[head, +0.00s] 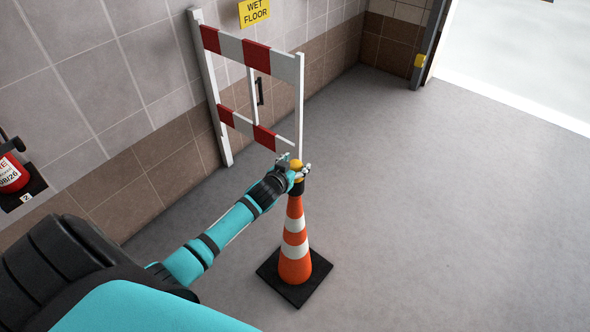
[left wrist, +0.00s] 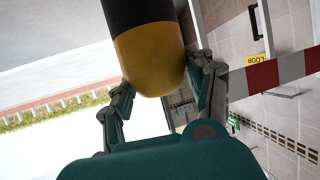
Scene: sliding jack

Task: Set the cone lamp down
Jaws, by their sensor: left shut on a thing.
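The cone lamp, with a yellow dome (head: 296,164) and a black lower part, is at the top of an orange and white traffic cone (head: 294,238) on a square black base. In the left wrist view the lamp (left wrist: 150,60) is large, its yellow dome between the fingers and its black part running off the top edge. My left gripper (head: 298,172) is shut on the lamp. The lamp's black part meets the cone's tip in the head view; whether it rests on it I cannot tell. My right gripper is in neither view.
A red and white barrier (head: 250,52) stands against the tiled wall behind the cone. A red fire extinguisher (head: 12,172) is at the left wall. A yellow wet floor sign (head: 254,12) hangs on the wall. The grey floor right of the cone is clear, towards a bright doorway (head: 520,50).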

